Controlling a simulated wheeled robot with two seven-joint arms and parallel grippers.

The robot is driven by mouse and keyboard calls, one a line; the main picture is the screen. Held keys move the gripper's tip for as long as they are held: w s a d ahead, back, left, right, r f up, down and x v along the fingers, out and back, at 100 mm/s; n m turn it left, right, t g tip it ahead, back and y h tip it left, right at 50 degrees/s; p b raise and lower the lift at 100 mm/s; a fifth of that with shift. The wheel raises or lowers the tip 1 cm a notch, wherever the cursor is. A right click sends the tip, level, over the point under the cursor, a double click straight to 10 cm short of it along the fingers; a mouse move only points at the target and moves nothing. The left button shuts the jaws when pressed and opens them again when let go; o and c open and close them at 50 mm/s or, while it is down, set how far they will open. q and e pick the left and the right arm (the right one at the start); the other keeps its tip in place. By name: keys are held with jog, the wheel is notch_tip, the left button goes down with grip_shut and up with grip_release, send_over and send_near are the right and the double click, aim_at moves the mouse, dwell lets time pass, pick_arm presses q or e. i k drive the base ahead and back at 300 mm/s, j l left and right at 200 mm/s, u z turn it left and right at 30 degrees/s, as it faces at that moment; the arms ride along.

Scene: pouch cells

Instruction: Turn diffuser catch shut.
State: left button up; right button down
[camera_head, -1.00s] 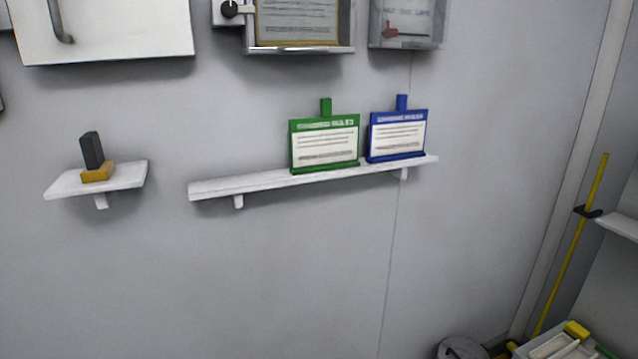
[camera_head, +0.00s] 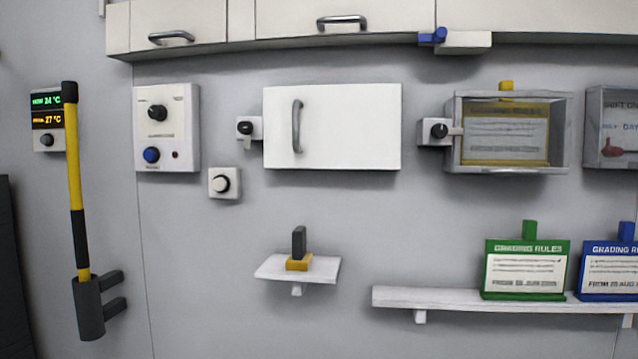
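No part in view is labelled as a diffuser, so I cannot tell which catch is the diffuser's. One catch with a dark knob (camera_head: 245,128) sits at the left edge of a closed white door (camera_head: 350,128) with a grey handle. Another catch with a black knob (camera_head: 438,130) sits at the left edge of a clear-fronted case (camera_head: 565,128) holding a yellow-framed sheet. A blue lever-like piece (camera_head: 432,37) is beside a white block (camera_head: 464,42) under the upper cabinets. Neither of my grippers is in view.
A control box (camera_head: 180,110) with knobs and a round-knobbed plate (camera_head: 224,183) are left of the door. A yellow pole (camera_head: 75,165) stands in a dark holder further left. Small shelf (camera_head: 275,270) and long shelf (camera_head: 450,300) jut out below, the latter holding green and blue signs.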

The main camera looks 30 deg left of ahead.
aim_at(245, 128)
jog(key=u, duration=1.25)
